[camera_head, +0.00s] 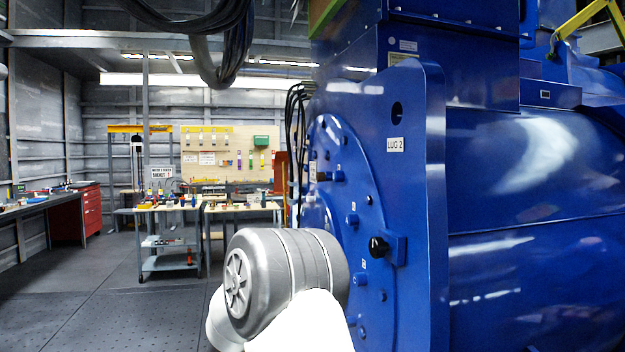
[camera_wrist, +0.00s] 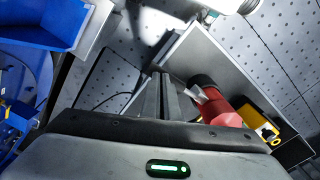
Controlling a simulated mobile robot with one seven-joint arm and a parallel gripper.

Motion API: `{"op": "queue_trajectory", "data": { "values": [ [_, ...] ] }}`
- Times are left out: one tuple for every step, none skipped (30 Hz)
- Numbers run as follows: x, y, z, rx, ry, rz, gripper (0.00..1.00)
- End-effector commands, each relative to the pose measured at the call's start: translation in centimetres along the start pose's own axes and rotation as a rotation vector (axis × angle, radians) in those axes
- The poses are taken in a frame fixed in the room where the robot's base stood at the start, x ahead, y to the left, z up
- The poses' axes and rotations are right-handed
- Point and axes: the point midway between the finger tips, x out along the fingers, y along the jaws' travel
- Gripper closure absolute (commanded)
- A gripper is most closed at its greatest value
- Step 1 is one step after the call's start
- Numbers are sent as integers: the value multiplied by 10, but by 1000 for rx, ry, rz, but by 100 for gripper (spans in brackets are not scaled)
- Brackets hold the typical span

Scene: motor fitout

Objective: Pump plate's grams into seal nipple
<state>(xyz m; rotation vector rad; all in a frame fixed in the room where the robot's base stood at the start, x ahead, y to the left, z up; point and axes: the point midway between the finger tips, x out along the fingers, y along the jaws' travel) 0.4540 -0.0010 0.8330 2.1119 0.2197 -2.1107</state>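The big blue motor (camera_head: 530,180) fills the right of the head view, with a round end face (camera_head: 340,190) carrying bolts and small fittings. A black knob-like fitting (camera_head: 378,247) sticks out of a blue block there; I cannot tell which fitting is the seal nipple. A small plate (camera_head: 403,58) is on the upper housing, its text unreadable. In the wrist view, my gripper (camera_wrist: 163,78) has its dark fingers close together, with nothing visible between them. A red cylinder with a black end (camera_wrist: 225,112) lies just right of the fingers, apparently in a grey tray.
A yellow object (camera_wrist: 258,122) is beside the red cylinder, inside the grey tray (camera_wrist: 205,52). A "LUG 2" label (camera_head: 395,144) is on the motor flange. A tool cart (camera_head: 165,262) and workbench (camera_head: 240,208) stand behind. The floor (camera_head: 100,295) at left is clear.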

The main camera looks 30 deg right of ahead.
Motion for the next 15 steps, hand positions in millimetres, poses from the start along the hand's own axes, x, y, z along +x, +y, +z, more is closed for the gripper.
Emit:
{"op": "queue_trajectory", "data": {
  "values": [
    [7,-1,0,-1,0,-2,100],
    [8,-1,0,-1,0,-2,100],
    [11,-2,0,-1,0,-2,100],
    [13,-2,0,-2,0,-2,100],
    [15,-2,0,-2,0,-2,100],
    [17,-2,0,-2,0,-2,100],
    [19,-2,0,-2,-1,-2,100],
    [21,-2,0,-2,-1,-3,100],
    [23,-2,0,-2,-1,-3,100],
    [25,-2,0,-2,0,-3,100],
    [23,-2,0,-2,0,-3,100],
    [22,-2,0,-2,0,-3,100],
    [21,-2,0,-2,1,-3,100],
    [20,-2,0,-2,1,-3,100],
    [18,-2,0,-3,1,-3,100]
  ]
}}
